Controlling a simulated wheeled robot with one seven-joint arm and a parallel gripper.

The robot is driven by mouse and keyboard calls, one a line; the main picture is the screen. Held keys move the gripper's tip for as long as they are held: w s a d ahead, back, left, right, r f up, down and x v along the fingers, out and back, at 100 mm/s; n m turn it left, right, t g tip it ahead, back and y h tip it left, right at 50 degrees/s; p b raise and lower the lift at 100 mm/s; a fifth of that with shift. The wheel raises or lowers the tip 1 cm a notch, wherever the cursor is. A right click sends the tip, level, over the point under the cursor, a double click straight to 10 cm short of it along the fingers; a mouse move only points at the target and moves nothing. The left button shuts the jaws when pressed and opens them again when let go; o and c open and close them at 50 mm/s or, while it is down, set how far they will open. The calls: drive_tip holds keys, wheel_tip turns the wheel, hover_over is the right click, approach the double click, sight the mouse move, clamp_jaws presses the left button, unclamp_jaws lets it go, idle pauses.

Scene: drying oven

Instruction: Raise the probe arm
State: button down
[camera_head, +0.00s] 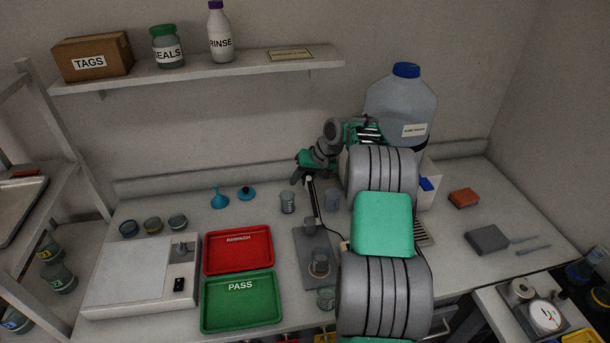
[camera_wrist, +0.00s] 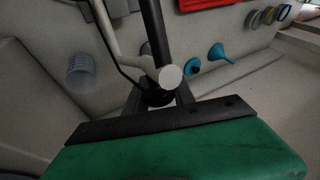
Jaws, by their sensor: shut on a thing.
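The probe arm (camera_head: 313,200) is a thin dark rod with a pale end, standing steeply above a grey stand base (camera_head: 307,243) on the bench. In the wrist view the probe arm (camera_wrist: 155,35) runs down to a light round end (camera_wrist: 170,76) between my finger tips. My gripper (camera_head: 299,177) is at the top of the rod and is shut on it; its dark fingers (camera_wrist: 160,97) show in the wrist view. A small glass beaker (camera_head: 320,264) sits on the stand base. My arm hides part of the bench right of the stand.
A red tray (camera_head: 239,271) and a green PASS tray (camera_head: 207,312) lie left of the stand. A glass beaker (camera_head: 287,202) stands behind it and another (camera_head: 326,297) in front. A large water jug (camera_head: 385,100) stands at the back right. A shelf (camera_head: 215,73) hangs above.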

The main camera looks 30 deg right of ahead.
drive_tip(key=c, duration=1.1)
unclamp_jaws()
drive_tip(key=shift+w+f, duration=0.1)
drive_tip(key=shift+w, duration=0.05)
drive_tip(key=b+v, duration=0.1)
drive_tip(key=v, duration=0.7)
drive_tip(key=shift+b, duration=0.3)
drive_tip(key=shift+a, duration=0.1)
